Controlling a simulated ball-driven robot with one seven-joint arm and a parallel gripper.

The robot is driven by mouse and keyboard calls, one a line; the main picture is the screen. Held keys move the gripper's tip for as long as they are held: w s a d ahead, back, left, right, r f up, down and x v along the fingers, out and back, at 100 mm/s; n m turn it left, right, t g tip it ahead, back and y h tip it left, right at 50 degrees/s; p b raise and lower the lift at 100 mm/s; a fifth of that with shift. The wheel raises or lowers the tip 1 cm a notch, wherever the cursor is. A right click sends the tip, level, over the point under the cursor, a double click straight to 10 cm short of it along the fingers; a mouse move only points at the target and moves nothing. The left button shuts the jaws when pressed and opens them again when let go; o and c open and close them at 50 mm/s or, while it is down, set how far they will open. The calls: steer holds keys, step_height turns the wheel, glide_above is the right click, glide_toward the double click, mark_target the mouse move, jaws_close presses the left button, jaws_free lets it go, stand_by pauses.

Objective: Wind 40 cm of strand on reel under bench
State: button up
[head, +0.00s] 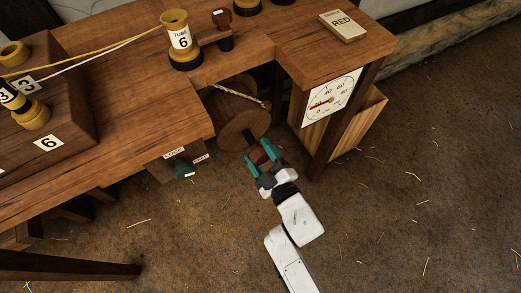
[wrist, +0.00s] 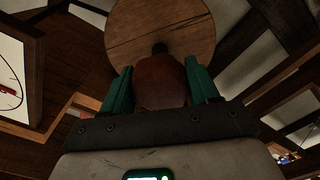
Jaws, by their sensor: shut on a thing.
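A wooden reel (head: 235,112) sits under the bench (head: 110,95), in the gap between its two top sections. A pale strand (head: 240,95) runs over the reel's upper side. A reddish-brown crank knob (head: 259,154) stands out in front of the reel. My gripper (head: 265,157) is shut on the knob, one teal finger on each side. In the wrist view the knob (wrist: 160,80) fills the space between the fingers, with the round reel face (wrist: 160,32) behind it. A dial (head: 331,100) marked up to 80 has a red pointer at the left, near 20.
A tube marked 6 (head: 179,40) stands on the bench with yellow and white strands leading left from it. A bench leg (head: 335,140) and a wooden crate (head: 362,120) stand right of my gripper. The floor in front is clear apart from straw.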

steer(key=m+p, duration=0.1)
steer(key=m, duration=0.2)
steer(key=shift+m+p, duration=0.35)
steer(key=shift+m, duration=0.05)
steer(key=m+p, duration=0.1)
steer(key=m, duration=0.3)
steer(key=shift+f+p, duration=0.1)
steer(key=shift+p, duration=0.25)
steer(key=m+p, duration=0.1)
steer(key=m, duration=0.8)
steer(key=shift+s+f+m, duration=0.1)
steer(key=shift+m, duration=0.2)
steer(key=m, duration=1.1)
steer(key=shift+b, duration=0.35)
steer(key=shift+m+b, duration=0.5)
steer(key=shift+m, duration=1.2)
